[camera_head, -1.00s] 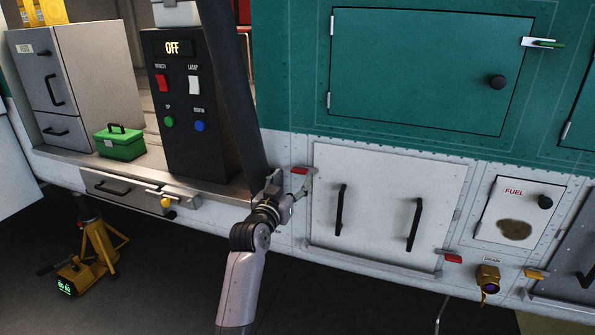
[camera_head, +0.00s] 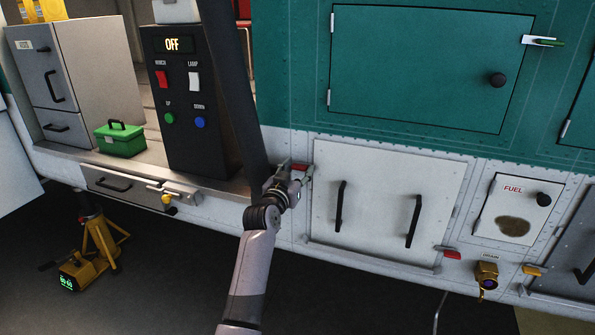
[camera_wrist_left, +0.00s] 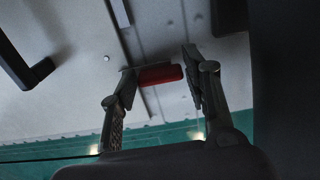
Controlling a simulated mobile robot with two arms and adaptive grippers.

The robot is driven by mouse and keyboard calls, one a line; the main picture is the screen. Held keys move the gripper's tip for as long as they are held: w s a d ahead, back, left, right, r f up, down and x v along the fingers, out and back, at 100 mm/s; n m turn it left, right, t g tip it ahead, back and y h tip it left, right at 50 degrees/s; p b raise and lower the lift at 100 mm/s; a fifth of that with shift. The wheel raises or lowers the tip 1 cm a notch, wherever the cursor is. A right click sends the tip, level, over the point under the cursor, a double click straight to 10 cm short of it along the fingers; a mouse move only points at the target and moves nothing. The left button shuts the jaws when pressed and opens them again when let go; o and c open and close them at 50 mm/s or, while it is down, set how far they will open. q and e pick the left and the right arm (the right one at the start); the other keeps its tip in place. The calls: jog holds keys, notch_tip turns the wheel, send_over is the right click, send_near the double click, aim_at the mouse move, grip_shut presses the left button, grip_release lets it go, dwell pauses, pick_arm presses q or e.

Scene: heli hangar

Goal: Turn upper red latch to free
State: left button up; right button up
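The upper red latch (camera_head: 300,168) is at the upper left corner of the white panel (camera_head: 375,232). It also shows in the left wrist view (camera_wrist_left: 161,75) as a short red bar between my fingers. My left gripper (camera_head: 296,173) is at this latch, partly covering it in the head view. In the left wrist view my left gripper (camera_wrist_left: 158,80) is open, with a finger on each side of the bar. The left finger looks close to or touching one end; a gap shows at the other end. My right gripper is not in view.
A lower red latch (camera_head: 449,252) is at the panel's lower right. The panel has two black handles (camera_head: 340,206). A dark slanted post (camera_head: 232,85) stands left of my gripper. A black switch box (camera_head: 188,105) and green toolbox (camera_head: 120,138) stand on the ledge.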

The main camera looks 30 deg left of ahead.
pick_arm(q)
jog(key=c, duration=0.7)
jog(key=shift+n+p, duration=0.3)
jog(key=n+p, duration=0.1)
jog(key=n, duration=0.2)
jog(key=shift+r+p, duration=0.1)
jog(key=shift+p, duration=0.2)
jog(key=n+p, duration=0.1)
jog(key=n, duration=0.2)
jog(key=shift+n+p, duration=0.3)
jog(key=n+p, duration=0.2)
jog(key=n, duration=0.3)
jog(key=shift+n, duration=0.3)
jog(key=n+p, duration=0.1)
jog(key=n, duration=0.3)
jog(key=shift+n+p, duration=0.3)
jog(key=shift+p, duration=0.05)
jog(key=shift+n, duration=0.4)
